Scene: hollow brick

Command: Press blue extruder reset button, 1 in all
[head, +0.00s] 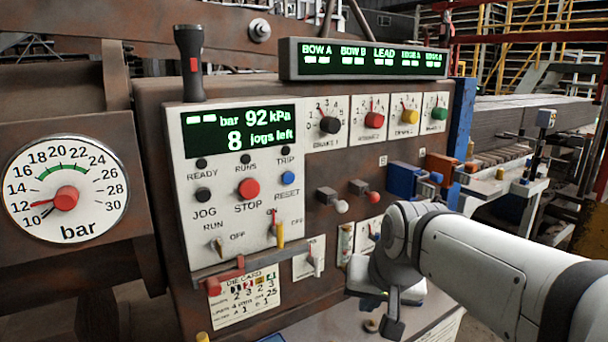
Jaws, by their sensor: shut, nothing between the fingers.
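The blue RESET button (288,178) is on the white control panel (215,255), right of the red STOP button (248,188) and below the TRIP lamp (285,162). Nothing covers it. The panel's green display (240,130) reads 92 kPa and 8 jogs left. My gripper (392,328) is at the lower middle right, below and to the right of the blue button and well apart from it. It points downward. Its dark fingers look closed, with nothing seen between them, though they are small and partly hidden by the wrist.
A black JOG button (203,195) and RUN/OFF switches sit near RESET. Knobs (330,124) line the upper right, small levers (342,206) stick out between panel and arm, and a black-handled lever (190,60) stands on top. A round bar gauge (65,190) is at left.

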